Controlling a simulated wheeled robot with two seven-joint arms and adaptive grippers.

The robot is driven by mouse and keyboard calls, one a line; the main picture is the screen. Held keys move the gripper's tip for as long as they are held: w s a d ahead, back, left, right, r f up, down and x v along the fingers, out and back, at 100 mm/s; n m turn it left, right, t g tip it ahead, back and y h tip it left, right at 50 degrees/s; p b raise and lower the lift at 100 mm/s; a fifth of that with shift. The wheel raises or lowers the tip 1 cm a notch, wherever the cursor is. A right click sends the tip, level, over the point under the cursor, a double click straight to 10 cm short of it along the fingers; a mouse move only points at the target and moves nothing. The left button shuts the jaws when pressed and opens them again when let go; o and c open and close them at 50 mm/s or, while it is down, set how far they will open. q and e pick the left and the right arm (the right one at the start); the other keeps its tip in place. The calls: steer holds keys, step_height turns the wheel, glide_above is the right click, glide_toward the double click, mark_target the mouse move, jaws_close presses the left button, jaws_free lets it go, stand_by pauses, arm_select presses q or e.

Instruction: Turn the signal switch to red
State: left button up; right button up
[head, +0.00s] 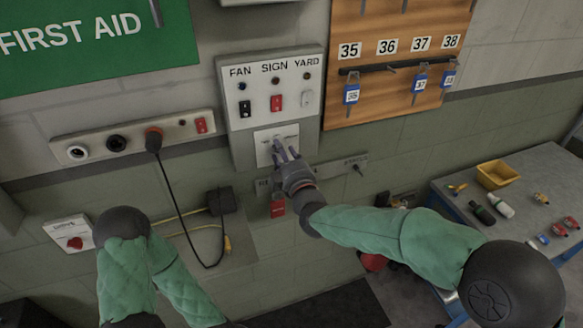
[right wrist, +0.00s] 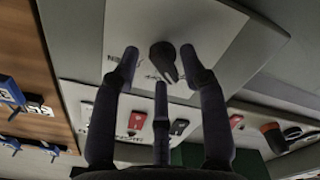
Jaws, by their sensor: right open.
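The signal switch looks to be the dark rotary knob (right wrist: 163,58) on a pale plate (right wrist: 215,28), seen in the right wrist view. Its pointer is tilted, and the lettering beside it is too small to read. In the head view the plate (head: 262,150) sits below the FAN, SIGN and YARD switches, and my gripper largely hides the knob. My right gripper (head: 281,150) is open in front of the plate. In the right wrist view its fingers (right wrist: 160,55) are spread around the knob; I cannot tell whether they touch it. My left gripper is out of view.
The switch panel (head: 232,85) is directly above. A socket strip (head: 95,139) with a plugged cable is on the left, above a red knob (head: 75,243). A board with numbered padlocks (head: 345,60) is at upper right. A workbench (head: 545,170) with a yellow bin (head: 497,175) stands right.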

steer(key=v, duration=1.1)
steer(key=shift+d, duration=0.1)
steer(key=s+d+f+m+g+h, duration=0.15)
steer(key=f+m+g, duration=0.25)
steer(key=f, duration=1)
steer(key=s+d+f+m+g+h, duration=0.1)
steer(key=s+d+f+m+g, duration=0.2)
steer(key=f, duration=1.2)
steer(key=s+d+f+m+g, duration=0.2)
steer(key=s+f+m+g, duration=0.7)
steer(key=s+f, duration=0.9)
steer(key=shift+s+f+g+y, duration=0.35)
steer(key=shift+f+g+y, duration=0.1)
steer(key=shift+f, duration=0.45)
